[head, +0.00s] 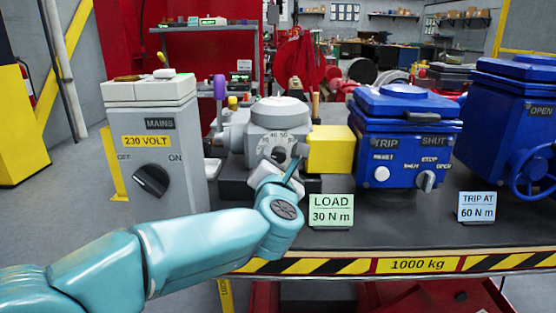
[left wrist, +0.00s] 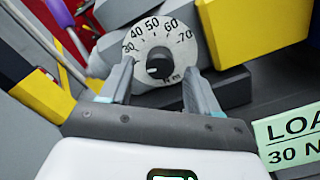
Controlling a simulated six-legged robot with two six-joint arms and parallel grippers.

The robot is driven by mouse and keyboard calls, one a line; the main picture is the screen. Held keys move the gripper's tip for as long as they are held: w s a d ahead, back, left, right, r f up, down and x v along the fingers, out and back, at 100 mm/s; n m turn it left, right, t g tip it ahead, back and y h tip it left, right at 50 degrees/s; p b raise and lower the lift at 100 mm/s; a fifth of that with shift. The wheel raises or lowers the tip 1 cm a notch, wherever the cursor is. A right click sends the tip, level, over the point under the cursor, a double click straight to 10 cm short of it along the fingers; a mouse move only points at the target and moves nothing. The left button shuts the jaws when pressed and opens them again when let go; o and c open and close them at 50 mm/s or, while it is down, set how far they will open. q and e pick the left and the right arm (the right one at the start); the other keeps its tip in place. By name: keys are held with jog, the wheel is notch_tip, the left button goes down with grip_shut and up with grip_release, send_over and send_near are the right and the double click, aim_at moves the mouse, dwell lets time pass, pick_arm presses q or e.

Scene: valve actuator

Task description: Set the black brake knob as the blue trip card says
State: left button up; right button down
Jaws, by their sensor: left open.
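The black brake knob (left wrist: 158,66) sits in the middle of a pale round dial (left wrist: 142,40) marked from 30 to 70 N m. I cannot tell for certain which number it points at. In the head view the knob (head: 279,154) shows on the front of a grey brake unit (head: 279,113). My left gripper (head: 277,166) is in front of the dial. In the left wrist view its fingers are open, one on each side of the knob, with no clear contact. The blue trip card (head: 477,207) reads TRIP AT 60 N m. My right gripper is out of view.
A green card (head: 331,210) reads LOAD 30 N m. A yellow block (head: 330,149) is right of the dial. A grey mains box (head: 152,145) stands left, a blue trip box (head: 402,140) right. A blue handwheel unit (head: 515,110) is far right. The bench's front strip (head: 340,264) is striped.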

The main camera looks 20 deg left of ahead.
pick_arm(q)
jog(key=shift+x, duration=0.85)
jog(key=c, duration=1.1)
jog(key=shift+o, duration=0.3)
